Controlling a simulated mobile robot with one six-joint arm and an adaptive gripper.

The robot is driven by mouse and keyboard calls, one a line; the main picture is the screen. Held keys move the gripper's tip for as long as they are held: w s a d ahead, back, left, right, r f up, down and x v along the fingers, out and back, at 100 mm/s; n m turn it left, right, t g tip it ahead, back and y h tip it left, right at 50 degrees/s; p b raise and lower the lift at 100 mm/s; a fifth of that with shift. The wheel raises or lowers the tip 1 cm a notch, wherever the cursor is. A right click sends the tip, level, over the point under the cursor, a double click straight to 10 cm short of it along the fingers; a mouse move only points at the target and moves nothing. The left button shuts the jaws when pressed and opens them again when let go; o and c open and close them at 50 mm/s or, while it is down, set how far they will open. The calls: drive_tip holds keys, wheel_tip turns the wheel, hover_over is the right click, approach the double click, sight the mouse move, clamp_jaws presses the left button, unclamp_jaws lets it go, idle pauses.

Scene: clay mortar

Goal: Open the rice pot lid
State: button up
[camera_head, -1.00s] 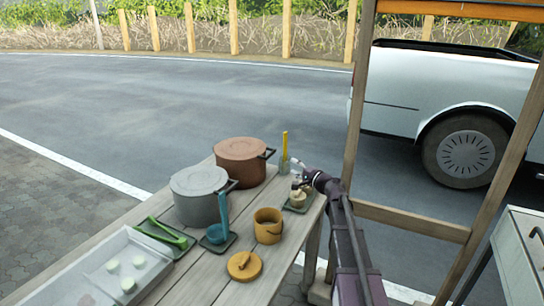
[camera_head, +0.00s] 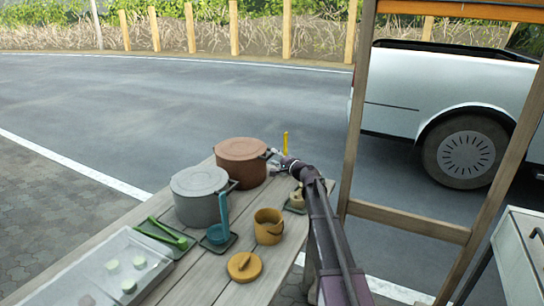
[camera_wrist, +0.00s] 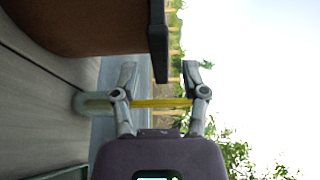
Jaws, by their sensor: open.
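A brown lidded pot (camera_head: 240,168) stands at the back of the wooden table, its flat lid (camera_head: 240,148) on. A grey lidded pot (camera_head: 197,205) stands in front of it, also closed. I cannot tell which is the rice pot. My gripper (camera_head: 275,159) is beside the brown pot's right dark handle. In the wrist view my gripper (camera_wrist: 159,76) is open and empty. The brown pot (camera_wrist: 75,25) fills the upper left there, and its dark handle (camera_wrist: 158,40) lies just ahead of the fingertips, apparently apart from them.
A yellow stick (camera_head: 285,142) stands upright close to my gripper; it also shows behind the fingers in the wrist view (camera_wrist: 160,103). A small yellow pot (camera_head: 267,228), its lid (camera_head: 244,267), a teal ladle (camera_head: 224,208) and a tray (camera_head: 110,275) occupy the front.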

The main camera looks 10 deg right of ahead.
drive_tip(key=shift+x, duration=1.25)
